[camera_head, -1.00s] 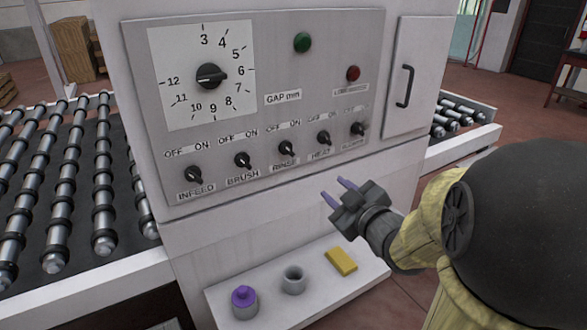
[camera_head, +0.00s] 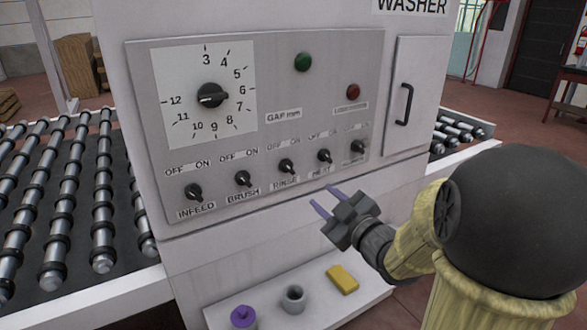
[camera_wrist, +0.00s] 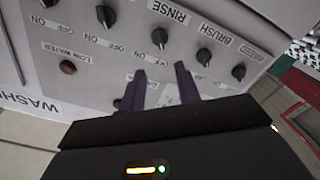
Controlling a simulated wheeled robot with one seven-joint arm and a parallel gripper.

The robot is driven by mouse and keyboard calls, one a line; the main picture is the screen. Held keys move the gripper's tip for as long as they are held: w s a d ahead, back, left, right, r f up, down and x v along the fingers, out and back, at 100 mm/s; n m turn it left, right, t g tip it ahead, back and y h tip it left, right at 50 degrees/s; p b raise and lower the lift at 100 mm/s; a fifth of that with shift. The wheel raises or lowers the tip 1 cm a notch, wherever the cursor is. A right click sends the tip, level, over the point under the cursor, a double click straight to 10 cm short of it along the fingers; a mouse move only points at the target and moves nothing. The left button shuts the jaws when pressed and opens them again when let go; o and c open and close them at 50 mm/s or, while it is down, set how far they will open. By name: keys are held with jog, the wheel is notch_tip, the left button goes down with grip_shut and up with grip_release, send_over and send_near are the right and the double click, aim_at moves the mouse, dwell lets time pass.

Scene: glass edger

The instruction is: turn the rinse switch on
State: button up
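The rinse switch (camera_head: 287,167) is a small black knob, third from the left in the row on the grey panel (camera_head: 290,95). Its pointer appears to lean toward OFF. In the wrist view the panel is upside down and the rinse switch (camera_wrist: 160,37) is beyond the fingertips, roughly centred between them. My gripper (camera_head: 322,197) has two purple fingers, apart and with nothing between them. It is below and right of the rinse switch in the head view, not touching it. The fingers also show in the wrist view (camera_wrist: 160,70).
The brush switch (camera_head: 243,179) and heat switch (camera_head: 324,156) flank the rinse switch closely. A gap dial (camera_head: 211,95), green button (camera_head: 303,62) and red light (camera_head: 353,92) are above. A shelf below holds a purple-topped pot (camera_head: 243,316), grey cup (camera_head: 293,299) and yellow block (camera_head: 342,279).

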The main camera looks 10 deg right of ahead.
aim_at(291, 170)
jog(key=p, duration=0.2)
jog(key=w+p, duration=0.1)
jog(key=p, duration=0.3)
jog(key=shift+w+a+r+p, duration=0.25)
jog(key=shift+w+r+p, duration=0.05)
jog(key=shift+w+p, duration=0.1)
jog(key=p, duration=0.3)
jog(key=shift+w+a, duration=0.15)
jog(key=shift+w, duration=0.05)
jog(key=p+x, duration=0.1)
jog(key=x, duration=0.3)
jog(key=p+x, duration=0.1)
jog(key=x, duration=0.2)
jog(key=p+x, duration=0.2)
jog(key=x, duration=0.2)
jog(key=shift+w+a+f, duration=0.1)
jog(key=shift+w+f, duration=0.2)
jog(key=shift+f, duration=0.05)
grip_shut()
